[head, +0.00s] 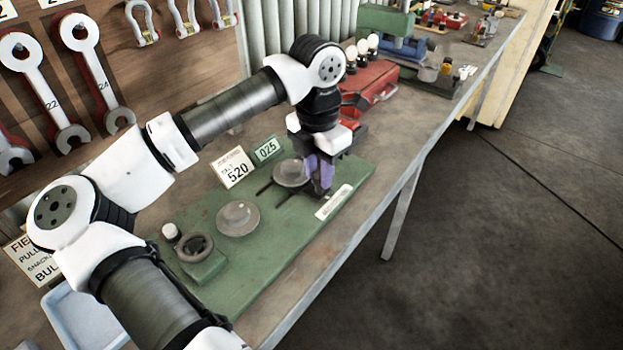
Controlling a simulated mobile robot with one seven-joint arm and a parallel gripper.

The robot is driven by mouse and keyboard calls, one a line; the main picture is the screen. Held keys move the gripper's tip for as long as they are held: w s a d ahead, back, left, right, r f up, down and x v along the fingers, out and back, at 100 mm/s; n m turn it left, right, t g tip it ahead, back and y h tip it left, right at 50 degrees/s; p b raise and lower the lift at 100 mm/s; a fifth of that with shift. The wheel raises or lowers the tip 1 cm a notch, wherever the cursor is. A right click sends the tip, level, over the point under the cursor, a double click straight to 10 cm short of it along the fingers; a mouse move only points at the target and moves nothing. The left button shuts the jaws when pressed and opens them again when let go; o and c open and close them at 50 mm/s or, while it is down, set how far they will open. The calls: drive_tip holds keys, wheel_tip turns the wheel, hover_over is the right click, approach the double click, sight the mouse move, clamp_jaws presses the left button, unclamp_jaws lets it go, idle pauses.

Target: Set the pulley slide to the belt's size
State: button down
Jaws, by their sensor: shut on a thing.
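A green base plate (265,262) lies on the bench. On it are a fixed-looking grey pulley (238,217) and a second grey pulley (291,173) on the slide, beside a dark slot. My gripper (319,190), with purple fingers, points down at the right side of the second pulley and is shut on part of the slide; the fingers hide the gripped part. A white card (233,168) reading 520 and a small green sign (268,149) reading 025 stand behind the plate. A pale scale strip (334,202) lies at the plate's front right; its marks are too small to read.
A green block with a dark ring (200,256) and a white-topped knob (171,232) are at the plate's left end. A red case (368,88) stands behind my gripper. Wrenches (40,85) hang on the board. The bench's front edge is close to the plate.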

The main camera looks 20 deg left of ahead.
drive_tip(key=shift+w+d, duration=0.15)
drive_tip(key=shift+w, duration=0.2)
drive_tip(key=c, duration=1.1)
unclamp_jaws()
drive_tip(key=shift+s, duration=0.1)
drive_tip(key=shift+r, duration=0.1)
drive_tip(key=r, duration=0.4)
drive_tip(key=r+b, duration=0.1)
drive_tip(key=r, duration=0.8)
drive_tip(key=shift+a+r+b, duration=0.3)
drive_tip(key=shift+r+b, duration=0.05)
drive_tip(key=shift+b, duration=0.05)
